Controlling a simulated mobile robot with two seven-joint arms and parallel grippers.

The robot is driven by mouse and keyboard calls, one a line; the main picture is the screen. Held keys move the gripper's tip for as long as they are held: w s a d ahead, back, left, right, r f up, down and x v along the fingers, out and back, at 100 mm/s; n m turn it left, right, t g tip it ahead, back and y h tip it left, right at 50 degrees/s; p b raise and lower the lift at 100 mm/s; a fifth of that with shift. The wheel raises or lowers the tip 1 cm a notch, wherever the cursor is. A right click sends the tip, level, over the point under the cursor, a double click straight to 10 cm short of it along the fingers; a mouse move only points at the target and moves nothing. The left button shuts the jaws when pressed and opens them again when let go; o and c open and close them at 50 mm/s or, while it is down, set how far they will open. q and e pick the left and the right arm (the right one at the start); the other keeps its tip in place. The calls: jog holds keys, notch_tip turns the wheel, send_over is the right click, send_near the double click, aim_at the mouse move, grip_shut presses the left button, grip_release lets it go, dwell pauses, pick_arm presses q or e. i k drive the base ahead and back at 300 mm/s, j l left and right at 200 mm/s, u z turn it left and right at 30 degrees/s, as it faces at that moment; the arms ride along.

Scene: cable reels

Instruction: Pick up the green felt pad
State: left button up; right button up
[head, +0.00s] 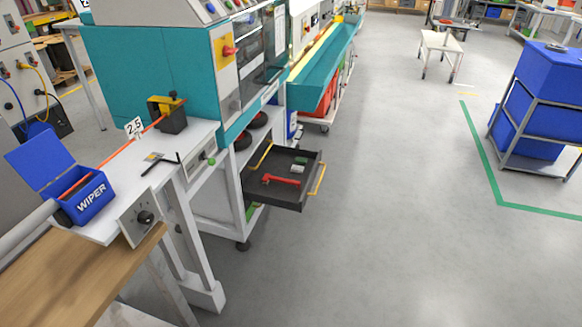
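A small green item (301,160), which looks like the green felt pad, lies in the open dark drawer (310,189) below the teal machine, near its back right. It is too small in the head view to make out its texture. A small pale block (297,168) lies just in front of it, and a red tool (281,180) lies nearer the drawer's front. Neither of my grippers shows in the head view.
The drawer has yellow handles (317,179) and juts into the aisle. An open blue WIPER box (87,197) stands on the white bench at left, with an orange cable at it. Grey floor (400,220) is clear right of the drawer, up to a blue-bin rack (535,110).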

aim_at(298, 160)
jog(key=i+z, duration=0.1)
jog(key=i, duration=0.45)
jog(key=i+l+u, duration=0.15)
jog(key=i+l, duration=1.05)
